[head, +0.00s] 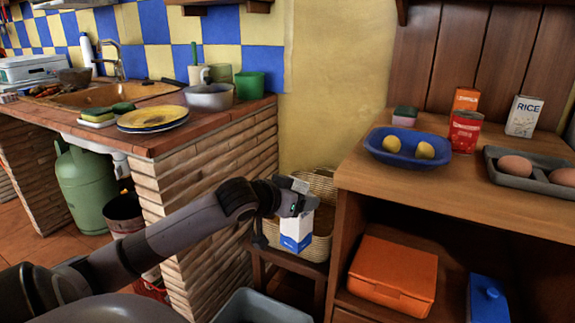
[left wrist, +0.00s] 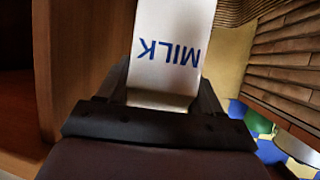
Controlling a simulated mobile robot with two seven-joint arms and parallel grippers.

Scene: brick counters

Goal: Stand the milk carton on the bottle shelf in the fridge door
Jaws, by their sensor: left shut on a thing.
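The milk carton (head: 297,232) is white with a blue lower part and hangs below my left gripper (head: 291,205) in the head view. My left gripper is shut on it. In the left wrist view the carton (left wrist: 172,48) stands between the two fingers (left wrist: 162,95), with the blue word MILK upside down in the picture. The carton looks roughly upright in the head view, in front of a wicker basket. The fridge and its door shelf do not show in either view. My right gripper is not in view.
A wicker basket (head: 322,187) on a small wooden stand is behind the carton. A brick counter (head: 215,170) stands to the left.

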